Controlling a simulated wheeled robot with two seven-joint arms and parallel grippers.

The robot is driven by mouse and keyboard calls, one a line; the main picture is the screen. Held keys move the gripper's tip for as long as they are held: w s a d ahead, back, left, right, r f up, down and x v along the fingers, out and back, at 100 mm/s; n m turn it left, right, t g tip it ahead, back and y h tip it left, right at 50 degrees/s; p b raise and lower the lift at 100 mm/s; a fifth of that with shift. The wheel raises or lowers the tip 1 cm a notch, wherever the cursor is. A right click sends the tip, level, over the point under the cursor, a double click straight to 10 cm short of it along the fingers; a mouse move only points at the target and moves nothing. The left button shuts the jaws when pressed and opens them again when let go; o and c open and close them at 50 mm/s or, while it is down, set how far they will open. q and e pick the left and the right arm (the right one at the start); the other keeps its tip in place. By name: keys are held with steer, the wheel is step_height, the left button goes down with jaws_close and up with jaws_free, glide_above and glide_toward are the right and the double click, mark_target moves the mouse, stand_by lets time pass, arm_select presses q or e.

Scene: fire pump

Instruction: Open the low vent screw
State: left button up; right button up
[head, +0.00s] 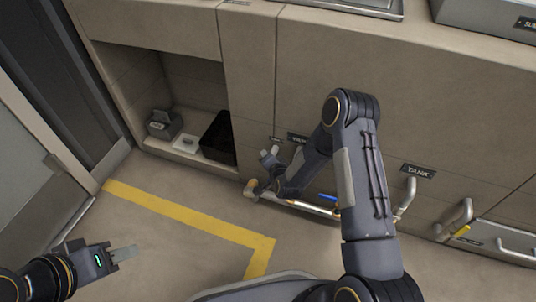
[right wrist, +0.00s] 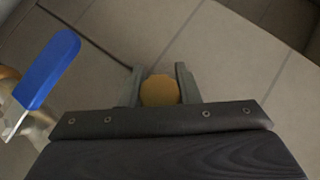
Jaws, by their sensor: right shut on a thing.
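A round brass screw head (right wrist: 160,91), which looks like the low vent screw, sits between the two fingers of my right gripper (right wrist: 160,88) in the right wrist view. The fingers are shut on its sides. In the head view the brass end (head: 251,188) of the low pipe shows beside my right gripper (head: 260,186), close to the floor. My right wrist hides part of this spot. My left gripper (head: 124,253) is at the lower left, away from the pipe, with nothing seen in it.
A blue lever handle (right wrist: 48,70) is close beside my right gripper; it also shows in the head view (head: 327,198). Pipes come out below the TANK label (head: 418,171). An open recess holds a black bin (head: 217,137) and a grey box (head: 164,124). Floor inside the yellow line (head: 190,223) is clear.

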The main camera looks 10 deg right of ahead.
steer(key=n+g+h+p, duration=0.1)
steer(key=g+h+p, duration=0.1)
steer(key=p, duration=0.1)
steer(key=shift+s+r+n, duration=0.1)
steer(key=shift+s+n, duration=0.05)
steer(key=shift+n, duration=0.25)
steer(key=n+g+h+p, duration=0.2)
steer(key=p, duration=0.2)
steer(key=shift+s+d+h, duration=0.1)
steer(key=shift+d+h, duration=0.05)
steer(key=shift+h, duration=0.15)
steer(key=shift+d+f+n+g+h+p, duration=0.2)
steer(key=shift+n+g+h+p, duration=0.3)
steer(key=shift+g+h+p, duration=0.45)
steer(key=shift+s+f+h, duration=0.1)
steer(key=shift+h, duration=0.15)
steer(key=shift+d+f+n+g+h, duration=0.15)
steer(key=shift+n+g+h, duration=0.2)
steer(key=shift+n+h, duration=0.2)
steer(key=shift+s+d+n+g+h+b, duration=0.15)
steer(key=shift+n+g+h+b, duration=0.35)
steer(key=shift+h+b, duration=0.55)
steer(key=shift+r+n+h+b, duration=0.2)
steer(key=shift+n+h+b, duration=0.2)
steer(key=shift+b, duration=0.1)
